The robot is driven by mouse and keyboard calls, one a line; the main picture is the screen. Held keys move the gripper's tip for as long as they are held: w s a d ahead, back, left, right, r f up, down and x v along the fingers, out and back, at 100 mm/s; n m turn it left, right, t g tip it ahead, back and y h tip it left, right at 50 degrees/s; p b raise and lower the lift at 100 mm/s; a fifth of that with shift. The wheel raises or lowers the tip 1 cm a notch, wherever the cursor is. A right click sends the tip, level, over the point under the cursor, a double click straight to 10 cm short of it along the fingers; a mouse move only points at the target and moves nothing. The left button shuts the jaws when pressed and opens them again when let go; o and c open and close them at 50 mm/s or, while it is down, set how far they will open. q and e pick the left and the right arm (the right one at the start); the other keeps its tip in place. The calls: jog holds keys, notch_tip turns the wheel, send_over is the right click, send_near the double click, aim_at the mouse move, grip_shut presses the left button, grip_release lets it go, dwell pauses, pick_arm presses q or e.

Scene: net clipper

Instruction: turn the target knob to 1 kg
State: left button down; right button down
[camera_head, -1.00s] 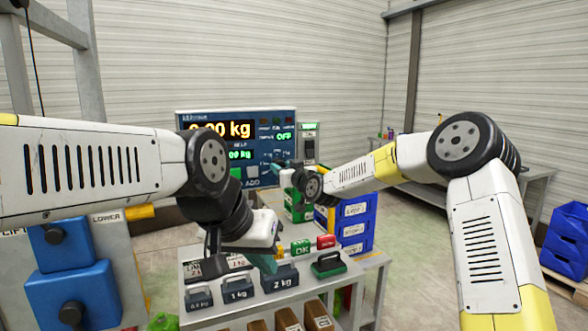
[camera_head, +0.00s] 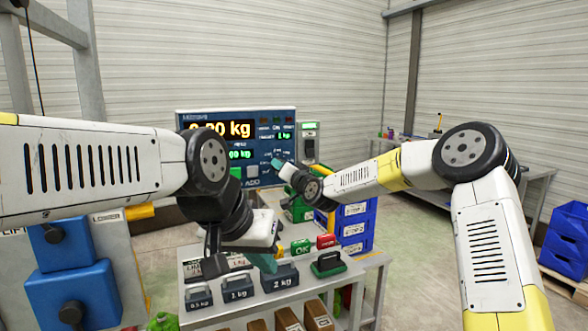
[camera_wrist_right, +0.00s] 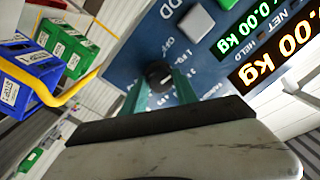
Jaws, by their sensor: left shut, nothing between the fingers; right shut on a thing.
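The blue scale panel (camera_head: 190,152) stands at the back, with a large amber weight reading and smaller green readings. Its small target readout (camera_head: 284,135) shows what looks like 1 kg. The dark round target knob (camera_wrist_right: 158,74) sits on the panel face in the right wrist view, between the teal fingers. My right gripper (camera_wrist_right: 160,86) is shut on it, and in the head view the right gripper (camera_head: 277,163) reaches the panel's lower right and hides the knob. My left gripper (camera_head: 264,262) is shut and empty above the grey bench.
Dark weights stand on the bench below my left gripper, including a 1 kg weight (camera_head: 238,288) and a 2 kg weight (camera_head: 281,279). Blue bins (camera_head: 357,228) stand right of the bench.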

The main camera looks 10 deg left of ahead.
jog(key=shift+r, duration=0.1)
dwell(0.4)
jog(key=c, duration=1)
grip_release()
jog(key=shift+o, duration=0.2)
jog(key=v, duration=0.8)
